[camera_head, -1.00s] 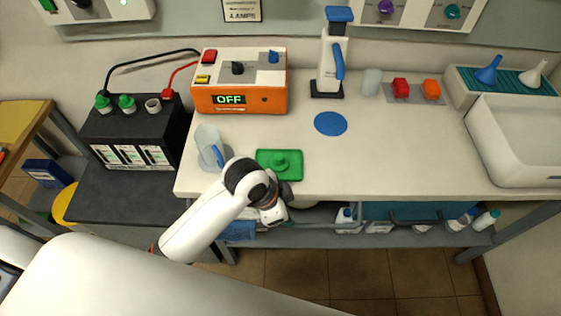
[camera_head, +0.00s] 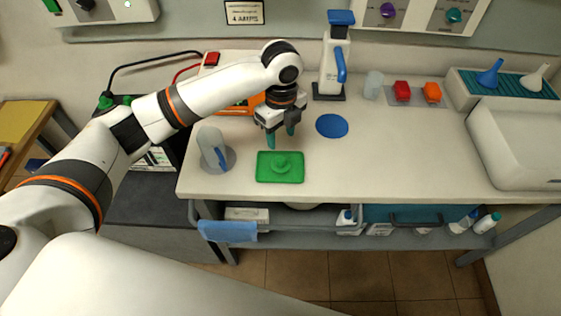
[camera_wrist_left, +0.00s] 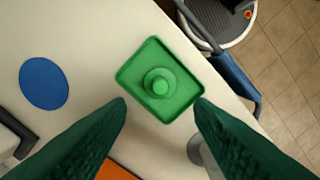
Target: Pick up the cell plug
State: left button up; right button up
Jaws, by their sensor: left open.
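The cell plug (camera_head: 281,165) is green and round with a small raised knob. It rests in the middle of a square green tray (camera_head: 294,178) near the front edge of the bench. My left gripper (camera_head: 281,137) is above the bench just behind the tray, fingers pointing down, open and empty. In the left wrist view the plug (camera_wrist_left: 160,83) lies ahead of the gap between the two fingertips (camera_wrist_left: 160,106), apart from both, and the tray (camera_wrist_left: 187,72) is fully visible. My right gripper is in neither view.
A clear jug (camera_head: 212,147) stands left of the tray. A blue disc (camera_head: 332,125) lies behind to the right. The bench middle (camera_head: 400,150) is clear.

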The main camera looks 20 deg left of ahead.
aim_at(280, 158)
pick_arm(q)
notch_tip(280, 158, down, 3)
jog(key=shift+f, duration=0.2)
jog(key=shift+f+p, duration=0.55)
jog(key=shift+f, duration=0.05)
notch_tip(280, 158, down, 4)
jog(key=shift+f+p, duration=0.15)
jog(key=shift+p, duration=0.35)
grip_shut()
